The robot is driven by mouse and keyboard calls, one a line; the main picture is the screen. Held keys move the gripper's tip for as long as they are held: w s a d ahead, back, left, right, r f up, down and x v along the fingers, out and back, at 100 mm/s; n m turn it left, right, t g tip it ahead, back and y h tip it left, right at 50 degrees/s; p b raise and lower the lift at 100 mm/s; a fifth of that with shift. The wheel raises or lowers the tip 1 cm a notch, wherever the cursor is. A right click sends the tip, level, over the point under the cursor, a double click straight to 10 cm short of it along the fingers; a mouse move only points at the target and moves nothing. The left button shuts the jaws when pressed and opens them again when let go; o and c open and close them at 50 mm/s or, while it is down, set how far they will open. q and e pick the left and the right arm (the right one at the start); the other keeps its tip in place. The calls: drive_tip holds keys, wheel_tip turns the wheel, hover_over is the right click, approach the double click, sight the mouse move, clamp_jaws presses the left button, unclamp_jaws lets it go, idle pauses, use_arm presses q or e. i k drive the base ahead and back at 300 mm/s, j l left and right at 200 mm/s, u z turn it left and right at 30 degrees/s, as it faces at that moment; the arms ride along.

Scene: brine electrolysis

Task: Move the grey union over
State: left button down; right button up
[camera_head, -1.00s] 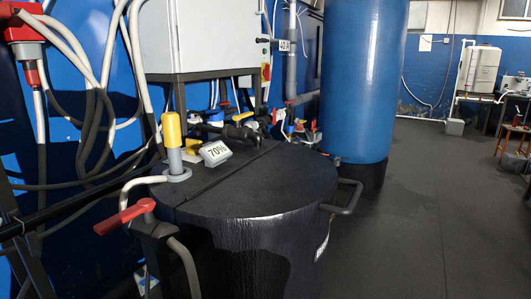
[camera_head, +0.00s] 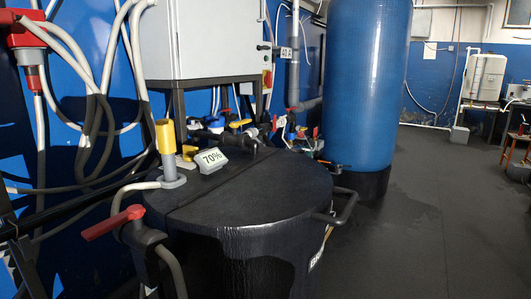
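No part that I can surely call the grey union stands out. A grey upright fitting (camera_head: 171,172) with a yellow cylinder (camera_head: 166,136) on top rises from the left of the black tank's lid (camera_head: 250,200). A pale cable runs into the fitting's base from the left. Behind the lid, a cluster of small pipe fittings and valves (camera_head: 240,130) has black, blue and yellow parts, too small to tell apart. A grey vertical pipe (camera_head: 293,70) runs down the wall behind. Neither of my grippers shows in the head view.
A black handle (camera_head: 341,207) juts from the tank's right side. A red-handled valve (camera_head: 113,222) is at its left. A tall blue vessel (camera_head: 366,90) stands behind.

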sight(258, 142)
drive_tip(key=i+l, duration=0.15)
drive_tip(key=l, duration=0.25)
drive_tip(key=i+l, duration=0.15)
drive_tip(key=l, duration=0.3)
drive_tip(key=i+l+u, duration=0.1)
drive_tip(key=l, duration=0.3)
drive_tip(key=i+l, duration=0.2)
drive_tip(key=l, duration=0.2)
drive_tip(key=i+l, duration=0.1)
drive_tip(key=l, duration=0.35)
drive_tip(key=i+l, duration=0.15)
drive_tip(key=l, duration=0.3)
drive_tip(key=j+u, duration=0.05)
